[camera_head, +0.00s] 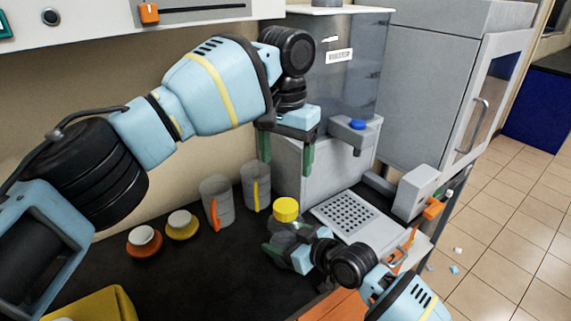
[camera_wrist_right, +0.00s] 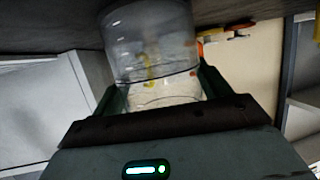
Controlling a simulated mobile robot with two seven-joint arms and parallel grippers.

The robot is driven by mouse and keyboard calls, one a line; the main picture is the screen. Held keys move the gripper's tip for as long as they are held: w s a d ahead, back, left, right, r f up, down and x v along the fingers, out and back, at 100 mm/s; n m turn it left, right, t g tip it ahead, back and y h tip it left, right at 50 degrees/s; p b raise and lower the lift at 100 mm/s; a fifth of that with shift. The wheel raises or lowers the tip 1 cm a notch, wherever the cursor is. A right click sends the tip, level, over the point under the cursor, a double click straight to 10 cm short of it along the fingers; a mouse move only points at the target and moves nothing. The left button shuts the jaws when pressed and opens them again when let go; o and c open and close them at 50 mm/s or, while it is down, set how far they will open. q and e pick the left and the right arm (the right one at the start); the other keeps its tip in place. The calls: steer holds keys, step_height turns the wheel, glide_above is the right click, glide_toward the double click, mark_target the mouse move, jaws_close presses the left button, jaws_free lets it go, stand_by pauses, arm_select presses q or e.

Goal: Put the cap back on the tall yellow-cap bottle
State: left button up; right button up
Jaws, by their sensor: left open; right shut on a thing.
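The yellow cap (camera_head: 286,208) sits at the mouth of a clear bottle (camera_head: 283,231) in the head view; I cannot tell whether it is fully seated. My right gripper (camera_head: 284,246) is shut on the bottle's body and holds it upright. The right wrist view shows the clear bottle (camera_wrist_right: 152,45) with pale contents between the fingers; the cap is out of that view. My left gripper (camera_head: 287,158) is open and empty, fingers pointing down, above the cap and apart from it.
Two clear vessels, one orange-striped (camera_head: 217,203) and one yellow-striped (camera_head: 255,186), stand left of the bottle. An orange disc (camera_head: 143,249) and a yellow disc (camera_head: 182,233), both white-topped, lie further left. A machine with a perforated plate (camera_head: 346,213) stands to the right.

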steer(key=o, duration=1.9)
steer(key=shift+d, duration=0.1)
steer(key=v, duration=0.6)
steer(key=shift+s+d+r, duration=0.1)
steer(key=shift+d, duration=0.05)
arm_select(q)
steer(key=shift+s+r, duration=0.1)
steer(key=shift+r, duration=0.65)
arm_select(e)
steer(key=shift+s+d+r, duration=0.2)
steer(key=shift+s+d, duration=0.2)
steer(key=shift+s, duration=0.05)
